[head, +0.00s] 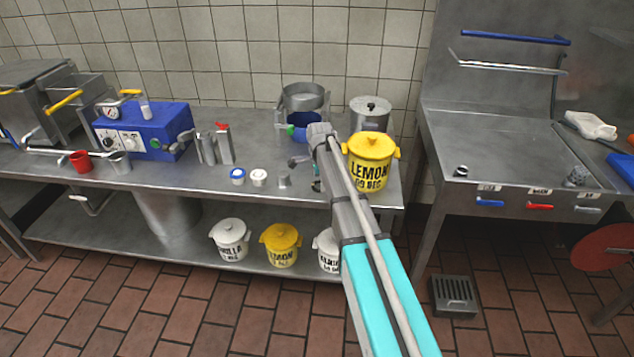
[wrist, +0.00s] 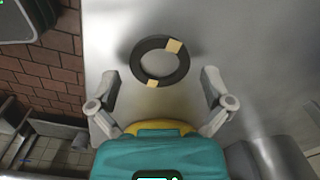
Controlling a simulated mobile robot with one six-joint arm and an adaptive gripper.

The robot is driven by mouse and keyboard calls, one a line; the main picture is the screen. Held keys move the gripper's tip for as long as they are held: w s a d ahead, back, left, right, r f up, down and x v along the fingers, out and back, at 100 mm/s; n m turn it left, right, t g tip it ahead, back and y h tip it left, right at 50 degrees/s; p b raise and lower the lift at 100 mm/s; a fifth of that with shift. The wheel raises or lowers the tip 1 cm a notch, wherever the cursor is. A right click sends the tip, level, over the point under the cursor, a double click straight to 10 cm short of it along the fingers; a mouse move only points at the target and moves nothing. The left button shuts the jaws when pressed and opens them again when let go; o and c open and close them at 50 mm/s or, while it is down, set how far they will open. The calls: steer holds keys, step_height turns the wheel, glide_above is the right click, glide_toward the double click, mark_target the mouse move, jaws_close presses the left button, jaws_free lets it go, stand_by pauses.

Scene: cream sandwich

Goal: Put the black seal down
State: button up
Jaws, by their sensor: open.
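The black seal (wrist: 160,61) is a dark ring with two tan patches, seen in the wrist view. It appears to lie flat on the grey metal bench top (wrist: 232,50). My gripper (wrist: 160,77) is open, its two fingers spread wide on either side, with the near edge of the ring just ahead of the space between them. Neither finger appears to touch the ring. In the head view my arm reaches over the right end of the bench (head: 200,178). The seal cannot be made out clearly there.
A yellow lemon bucket (head: 370,165) is close to the right of my arm. A metal pot (head: 371,115) stands behind it. A blue machine (head: 143,130) is further left.

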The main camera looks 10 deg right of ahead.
step_height(320, 180, up, 12)
steer(key=p, duration=1.1)
steer(key=shift+f, duration=0.15)
steer(key=shift+s, duration=0.1)
stand_by(0.4)
steer(key=s+n, duration=1.7)
steer(key=s, duration=1.2)
steer(key=shift+a, duration=0.45)
steer(key=shift+r+p, duration=1.65)
steer(key=shift+p, duration=0.15)
